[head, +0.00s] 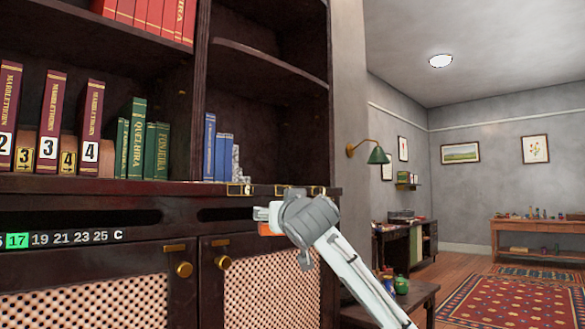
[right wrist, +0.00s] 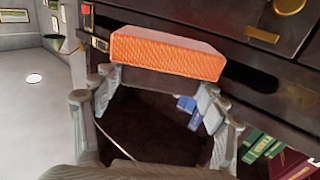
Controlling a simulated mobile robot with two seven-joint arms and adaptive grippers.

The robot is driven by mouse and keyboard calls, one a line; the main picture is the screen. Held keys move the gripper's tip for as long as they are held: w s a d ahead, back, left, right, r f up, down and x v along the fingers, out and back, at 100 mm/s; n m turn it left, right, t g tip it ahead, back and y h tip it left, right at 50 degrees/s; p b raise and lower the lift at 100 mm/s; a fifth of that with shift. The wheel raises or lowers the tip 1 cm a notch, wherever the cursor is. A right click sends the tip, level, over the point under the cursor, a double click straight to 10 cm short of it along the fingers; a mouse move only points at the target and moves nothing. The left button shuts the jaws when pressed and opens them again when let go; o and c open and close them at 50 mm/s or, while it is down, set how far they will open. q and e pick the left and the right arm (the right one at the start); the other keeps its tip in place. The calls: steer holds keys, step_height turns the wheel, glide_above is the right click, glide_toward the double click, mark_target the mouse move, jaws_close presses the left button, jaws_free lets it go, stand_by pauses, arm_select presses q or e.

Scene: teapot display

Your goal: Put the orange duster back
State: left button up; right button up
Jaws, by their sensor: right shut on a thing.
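The orange duster (right wrist: 165,56) is a block with an orange ribbed face and a paler top. It sits at the fingertips of my right gripper (right wrist: 162,80) in the right wrist view. In the head view my right gripper (head: 264,216) is in front of the dark cabinet, by the right end of a dark slot (head: 226,214). Only a small orange part of the duster (head: 268,229) shows there, below the fingers; the gripper hides the rest. The right gripper is shut on the duster. My left gripper is in neither view.
The bookcase shelf above holds blue books (head: 208,148), green books (head: 136,140) and numbered maroon volumes (head: 51,120). Cabinet doors with brass knobs (head: 184,269) lie below the slots. A low table (head: 413,301) with small pots stands at right. Open floor and a red rug (head: 515,302) lie beyond.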

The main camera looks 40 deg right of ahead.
steer(key=s+a+f+n+y, duration=0.1)
steer(key=s+a+f, duration=0.4)
steer(key=f, duration=0.9)
steer(key=s+a+f+n+t+y, duration=0.1)
steer(key=s+a+f+y, duration=0.3)
steer(key=a+f, duration=0.6)
steer(key=s+a+f+n+y, duration=0.2)
steer(key=s+a+f, duration=0.4)
steer(key=f, duration=1.1)
steer(key=shift+a+f+n+t+y, duration=0.3)
steer(key=shift+a+f+n, duration=0.1)
steer(key=shift+a, duration=0.5)
